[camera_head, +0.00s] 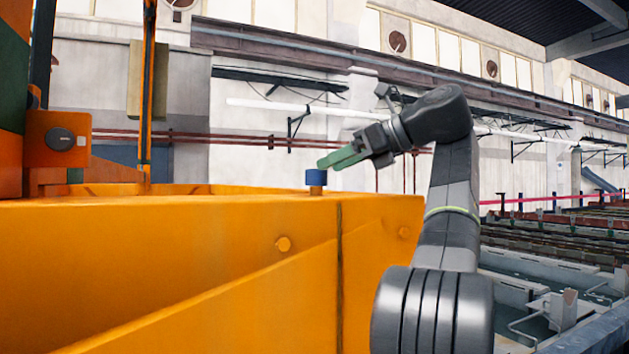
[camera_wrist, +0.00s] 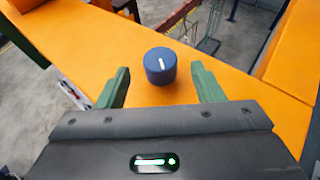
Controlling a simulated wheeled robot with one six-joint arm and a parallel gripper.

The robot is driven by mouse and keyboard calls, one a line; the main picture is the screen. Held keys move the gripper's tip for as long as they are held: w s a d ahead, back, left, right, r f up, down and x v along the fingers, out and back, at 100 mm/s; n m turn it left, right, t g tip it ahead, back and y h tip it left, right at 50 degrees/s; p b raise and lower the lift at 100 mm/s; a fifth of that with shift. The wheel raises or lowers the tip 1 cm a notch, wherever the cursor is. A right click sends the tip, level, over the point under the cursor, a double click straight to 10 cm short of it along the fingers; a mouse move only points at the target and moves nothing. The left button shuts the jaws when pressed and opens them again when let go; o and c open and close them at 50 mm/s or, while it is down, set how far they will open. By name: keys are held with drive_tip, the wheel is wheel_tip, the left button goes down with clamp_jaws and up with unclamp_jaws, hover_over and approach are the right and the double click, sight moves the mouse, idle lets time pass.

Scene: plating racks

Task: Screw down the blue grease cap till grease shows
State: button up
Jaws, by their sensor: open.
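The blue grease cap (camera_head: 316,178) stands upright on top of the orange machine frame (camera_head: 200,260), near its right end. In the wrist view the cap (camera_wrist: 160,66) is a short blue cylinder with a white line on its top. My gripper (camera_head: 322,165) has green fingers and comes in from the right, with its tips just above and beside the cap. In the wrist view my gripper (camera_wrist: 160,76) is open, with one finger on each side of the cap and a gap on both sides. No grease is visible around the cap.
An orange upright with a dark round knob (camera_head: 61,139) stands at the left. Long tanks and racks (camera_head: 550,240) lie to the right behind my arm. The air above the cap is clear. The orange surface (camera_wrist: 245,82) around the cap looks bare.

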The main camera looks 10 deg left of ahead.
sight(315, 173)
drive_tip(key=x, duration=0.5)
drive_tip(key=shift+w+a, duration=0.1)
drive_tip(key=shift+a, duration=0.15)
drive_tip(key=c, duration=1)
drive_tip(key=shift+f+m+t+b, duration=0.1)
drive_tip(key=shift+m+t+b, duration=0.2)
drive_tip(key=shift+t+b, duration=0.2)
